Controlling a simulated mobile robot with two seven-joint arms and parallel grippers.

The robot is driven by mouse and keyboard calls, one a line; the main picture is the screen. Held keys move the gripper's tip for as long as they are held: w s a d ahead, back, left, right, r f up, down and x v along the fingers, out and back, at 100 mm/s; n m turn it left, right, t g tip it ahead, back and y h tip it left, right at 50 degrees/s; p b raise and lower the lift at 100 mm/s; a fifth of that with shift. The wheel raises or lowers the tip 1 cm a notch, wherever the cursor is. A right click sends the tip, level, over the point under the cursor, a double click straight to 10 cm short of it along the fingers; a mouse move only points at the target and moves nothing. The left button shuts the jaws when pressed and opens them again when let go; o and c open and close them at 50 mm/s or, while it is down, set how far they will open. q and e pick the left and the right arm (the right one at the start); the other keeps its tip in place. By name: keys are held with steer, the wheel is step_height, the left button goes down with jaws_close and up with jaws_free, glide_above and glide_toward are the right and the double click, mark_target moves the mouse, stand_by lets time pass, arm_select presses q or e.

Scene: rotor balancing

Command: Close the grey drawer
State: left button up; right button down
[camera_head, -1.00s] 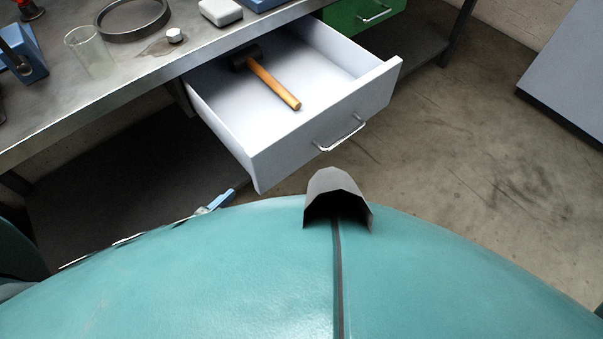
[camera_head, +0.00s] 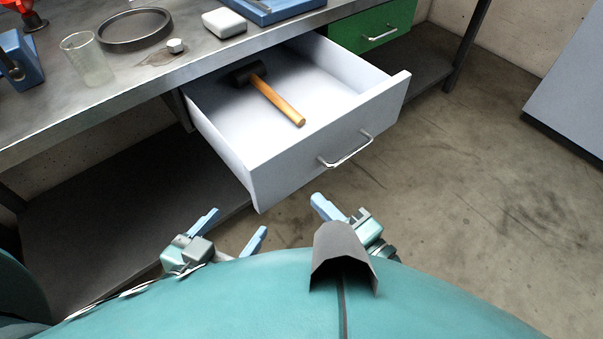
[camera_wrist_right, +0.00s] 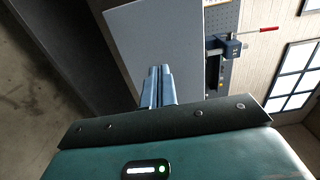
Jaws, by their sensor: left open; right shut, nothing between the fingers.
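The grey drawer (camera_head: 290,172) stands pulled out from under the workbench, its front facing me, with a metal bar handle (camera_head: 346,152) on it. A hammer with a wooden handle (camera_head: 278,103) lies inside. My left gripper (camera_head: 232,231) is open and empty, in front of and below the drawer's near left corner. My right gripper (camera_head: 320,202) is shut and empty, just in front of the drawer front, below the handle, apparently apart from it. Its closed fingers also show in the right wrist view (camera_wrist_right: 158,85).
The workbench top (camera_head: 120,100) holds a glass beaker (camera_head: 88,62), a dark ring (camera_head: 135,28), a hex nut (camera_head: 176,46) and a pale block (camera_head: 224,22). A green drawer (camera_head: 372,28) is shut beside the grey one. The floor at right is open, up to a grey cabinet (camera_head: 575,80).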

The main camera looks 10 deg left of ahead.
mark_target(291, 174)
steer(key=p+x, duration=0.1)
steer(key=x, duration=0.3)
steer(key=shift+w+a+r, duration=0.1)
steer(key=shift+w+a, duration=0.75)
arm_select(q)
steer(key=shift+s+a+r+n, duration=0.15)
steer(key=shift+a+r+n, duration=0.15)
steer(key=shift+r, duration=0.35)
steer(key=shift+r, duration=0.1)
